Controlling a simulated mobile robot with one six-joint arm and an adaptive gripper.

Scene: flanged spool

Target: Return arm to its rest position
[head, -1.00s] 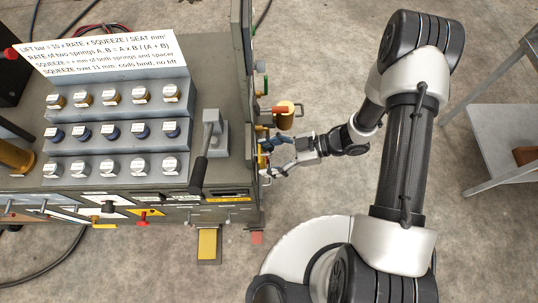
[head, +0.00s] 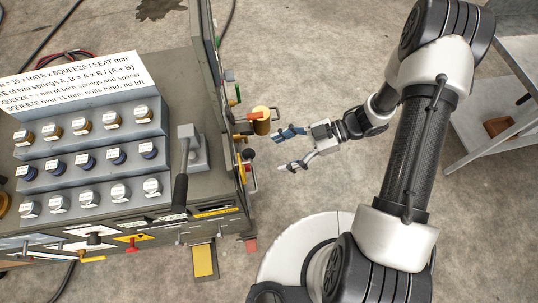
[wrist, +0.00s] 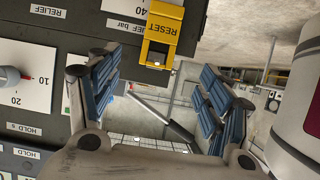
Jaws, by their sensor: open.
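My gripper (head: 283,151) is open and empty in the head view, to the right of the machine bench (head: 205,75), with a gap between its fingertips and the bench's side. My arm reaches to it from the right. In the wrist view, my gripper (wrist: 160,95) shows two spread fingers with blue pads and nothing between them. A yellow RESET part (wrist: 160,35) on the dark panel (wrist: 70,20) lies beyond the fingers.
A brass cylinder (head: 262,120) sticks out from the bench's side near my gripper. A grey shelf (head: 490,110) stands at right.

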